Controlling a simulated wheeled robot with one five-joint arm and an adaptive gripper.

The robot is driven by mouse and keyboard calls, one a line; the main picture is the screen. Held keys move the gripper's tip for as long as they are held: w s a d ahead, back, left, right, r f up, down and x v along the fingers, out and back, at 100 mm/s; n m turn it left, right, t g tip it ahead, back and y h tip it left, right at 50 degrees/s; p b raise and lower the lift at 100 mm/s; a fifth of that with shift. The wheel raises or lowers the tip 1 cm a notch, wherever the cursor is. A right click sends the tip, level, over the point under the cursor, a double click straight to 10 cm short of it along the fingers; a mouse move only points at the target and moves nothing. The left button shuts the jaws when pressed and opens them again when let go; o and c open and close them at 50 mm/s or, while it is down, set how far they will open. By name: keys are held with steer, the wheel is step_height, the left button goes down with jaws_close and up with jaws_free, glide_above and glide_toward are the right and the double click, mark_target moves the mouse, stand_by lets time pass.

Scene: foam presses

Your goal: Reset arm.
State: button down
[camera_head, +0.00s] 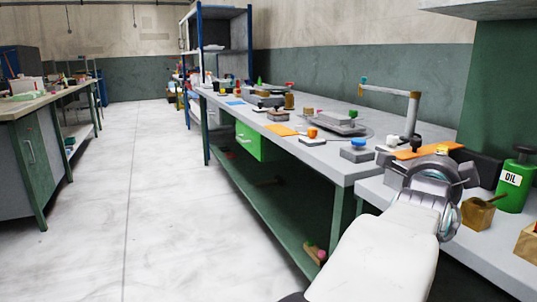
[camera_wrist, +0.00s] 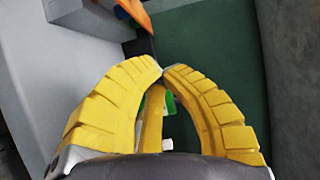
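My arm (camera_head: 385,250) reaches forward from the lower right in the head view, over the right-hand bench. Its wrist hides most of my gripper; only a small yellow part (camera_head: 442,149) shows beyond it, near an orange plate (camera_head: 415,153). I see nothing pinched at the tips. Small green and white parts show in the gap behind the fingers, and I cannot tell what they belong to.
The floor (camera_head: 150,190) at left is clear.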

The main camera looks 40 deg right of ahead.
steer(key=w+a+r+n+t+y+p, duration=0.2)
steer(key=w+a+n+t+y+p, duration=0.25)
steer(key=w+a+n+p, duration=0.6)
steer(key=w+a+n+y+p, duration=0.75)
steer(key=a+p, duration=0.25)
steer(key=a, duration=0.3)
steer(key=s+a+r+n+g+y+p, duration=0.2)
steer(key=s+a+n+p, duration=0.2)
steer(key=a+n+p, duration=0.3)
steer(key=s+a+r+n+g+y+p, duration=0.2)
steer(key=a+n+p, duration=0.6)
steer(key=a, duration=0.5)
steer(key=shift+s+a+r+n+y+p, duration=0.3)
steer(key=shift+s+r+y, duration=0.35)
steer(key=shift+s, duration=0.75)
steer(key=shift+f, duration=0.15)
